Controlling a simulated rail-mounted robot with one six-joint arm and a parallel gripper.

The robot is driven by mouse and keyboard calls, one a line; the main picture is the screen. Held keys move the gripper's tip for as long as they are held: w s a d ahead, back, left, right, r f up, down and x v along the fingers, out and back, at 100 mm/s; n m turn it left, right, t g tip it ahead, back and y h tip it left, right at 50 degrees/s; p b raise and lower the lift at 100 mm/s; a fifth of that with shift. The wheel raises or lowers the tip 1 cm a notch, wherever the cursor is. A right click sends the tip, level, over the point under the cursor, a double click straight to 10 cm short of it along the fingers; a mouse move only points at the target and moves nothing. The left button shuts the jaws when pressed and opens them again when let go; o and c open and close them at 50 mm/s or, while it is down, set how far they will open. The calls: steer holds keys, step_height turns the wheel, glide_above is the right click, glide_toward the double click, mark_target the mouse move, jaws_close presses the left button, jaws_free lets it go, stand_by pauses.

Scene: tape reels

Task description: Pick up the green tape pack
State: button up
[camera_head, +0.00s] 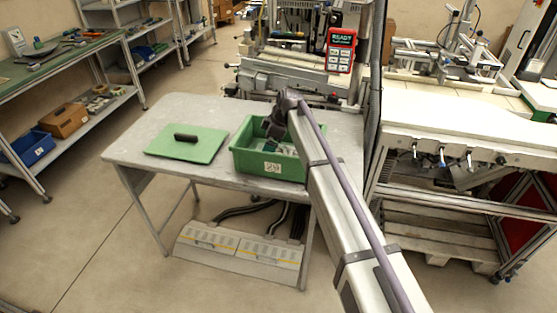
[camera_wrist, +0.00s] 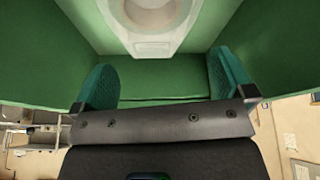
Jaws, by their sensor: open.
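A green crate (camera_head: 236,163) with a white label stands on the grey table, and pale items (camera_head: 278,148) lie in it. My gripper (camera_head: 272,128) reaches down into the crate. In the wrist view, my gripper (camera_wrist: 160,82) is open, its two teal fingers wide apart with nothing held. A pale grey piece with a round recess (camera_wrist: 152,25) lies beyond the fingertips at the top. The green band between the fingers (camera_wrist: 165,76) looks like a crate wall. I cannot pick out a green tape pack for certain; my arm and the crate walls hide part of the inside.
A flat green lid (camera_head: 190,147) with a dark handle lies on the table (camera_head: 150,122), left of the crate. A machine with a red-framed READY panel (camera_head: 340,50) stands behind. A white bench (camera_head: 450,115) is at the right. The crate walls stand close around my gripper.

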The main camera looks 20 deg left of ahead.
steer(key=b+x, duration=0.4)
steer(key=x, duration=0.1)
steer(key=shift+w+f, duration=0.2)
steer(key=shift+w, duration=0.05)
steer(key=shift+r, duration=0.25)
steer(key=shift+c, duration=0.2)
steer(key=c, duration=0.8)
